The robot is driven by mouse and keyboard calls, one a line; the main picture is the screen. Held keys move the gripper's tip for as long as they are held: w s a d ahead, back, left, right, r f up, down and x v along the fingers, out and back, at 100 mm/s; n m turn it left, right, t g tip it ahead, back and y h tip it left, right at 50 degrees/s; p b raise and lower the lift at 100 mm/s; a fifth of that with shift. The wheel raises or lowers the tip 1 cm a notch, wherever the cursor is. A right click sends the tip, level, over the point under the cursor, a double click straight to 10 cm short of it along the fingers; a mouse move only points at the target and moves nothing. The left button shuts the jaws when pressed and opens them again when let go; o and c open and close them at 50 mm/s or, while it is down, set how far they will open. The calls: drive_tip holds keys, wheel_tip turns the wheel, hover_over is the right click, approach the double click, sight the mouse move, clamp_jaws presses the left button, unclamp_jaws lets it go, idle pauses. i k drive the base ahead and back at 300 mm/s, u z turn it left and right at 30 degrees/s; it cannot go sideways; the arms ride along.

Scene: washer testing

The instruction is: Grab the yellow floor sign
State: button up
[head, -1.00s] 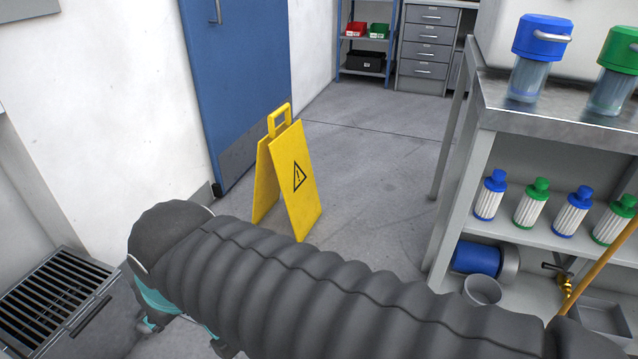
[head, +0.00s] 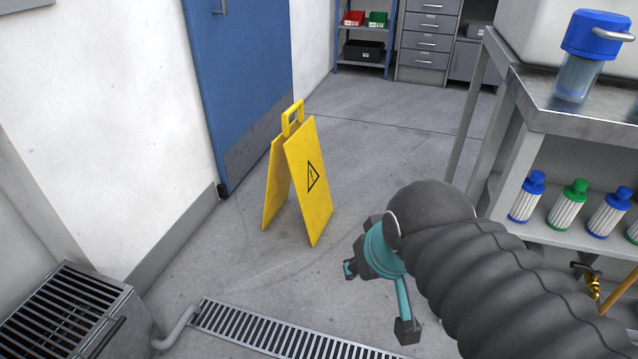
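The yellow floor sign (head: 309,182) stands upright as an A-frame on the grey floor in the head view, with a black warning triangle on its front panel and a loop handle (head: 292,117) on top. It is in front of the blue door. My gripper (head: 377,301) is to the right of the sign and nearer to me, apart from it. Its two dark fingertips are spread wide with nothing between them. My dark ribbed arm hides part of the floor and the lower shelf at the right.
A metal workbench (head: 575,118) with blue and green filter bottles stands at the right. A floor drain grate (head: 270,333) and a grated metal box (head: 65,310) lie at the front left. The blue door (head: 245,75) is behind the sign. Floor around the sign is clear.

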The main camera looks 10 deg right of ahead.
sight(296, 153)
drive_tip(key=z, duration=0.2)
drive_tip(key=i, duration=1.35)
drive_tip(key=u, duration=1.1)
drive_tip(key=i, duration=0.3)
drive_tip(key=u, duration=0.35)
